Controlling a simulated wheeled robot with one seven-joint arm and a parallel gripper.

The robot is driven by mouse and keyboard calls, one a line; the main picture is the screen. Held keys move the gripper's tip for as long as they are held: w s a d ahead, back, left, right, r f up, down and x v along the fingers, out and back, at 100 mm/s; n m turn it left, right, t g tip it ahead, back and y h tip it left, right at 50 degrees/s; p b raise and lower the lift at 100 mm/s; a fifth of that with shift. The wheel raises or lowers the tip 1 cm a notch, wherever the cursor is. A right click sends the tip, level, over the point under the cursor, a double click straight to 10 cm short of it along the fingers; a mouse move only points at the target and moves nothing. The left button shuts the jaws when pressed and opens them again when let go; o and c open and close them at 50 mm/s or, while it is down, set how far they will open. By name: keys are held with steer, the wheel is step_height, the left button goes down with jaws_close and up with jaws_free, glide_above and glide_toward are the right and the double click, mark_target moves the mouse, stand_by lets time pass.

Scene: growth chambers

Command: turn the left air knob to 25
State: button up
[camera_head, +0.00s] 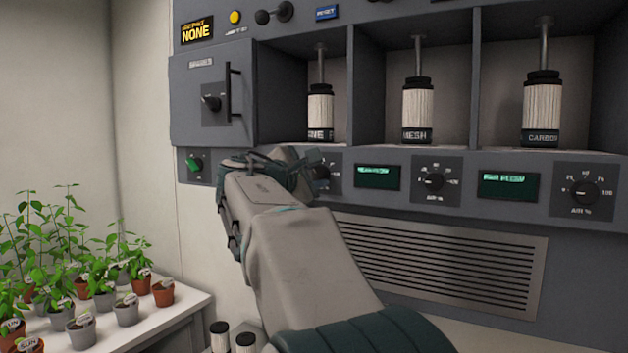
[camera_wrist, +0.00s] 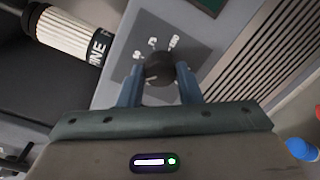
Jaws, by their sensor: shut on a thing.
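The left air knob (camera_wrist: 158,69) is a dark round knob on a dark square dial plate (camera_wrist: 150,35) with white marks around it. In the wrist view my gripper (camera_wrist: 158,80) has one blue finger on each side of the knob and is shut on it. In the head view my gripper (camera_head: 300,168) reaches the panel at the leftmost dial. The knob (camera_head: 321,172) is mostly hidden there behind my gripper, so its setting cannot be read.
Two more air knobs sit to the right, a middle one (camera_head: 434,181) and a right one (camera_head: 584,192). Green displays (camera_head: 377,177) lie between the dials. Filter canisters (camera_head: 320,112) hang in bays above. A vent grille (camera_head: 440,265) is below. Potted plants (camera_head: 85,270) stand on a table at left.

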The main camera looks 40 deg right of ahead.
stand_by(0.3)
steer(key=o, duration=1)
steer(key=shift+c, duration=0.2)
steer(key=shift+a, duration=0.1)
steer(key=b+v, duration=0.2)
steer(key=v, duration=1.1)
steer(key=shift+a, duration=0.3)
steer(key=shift+s, duration=0.15)
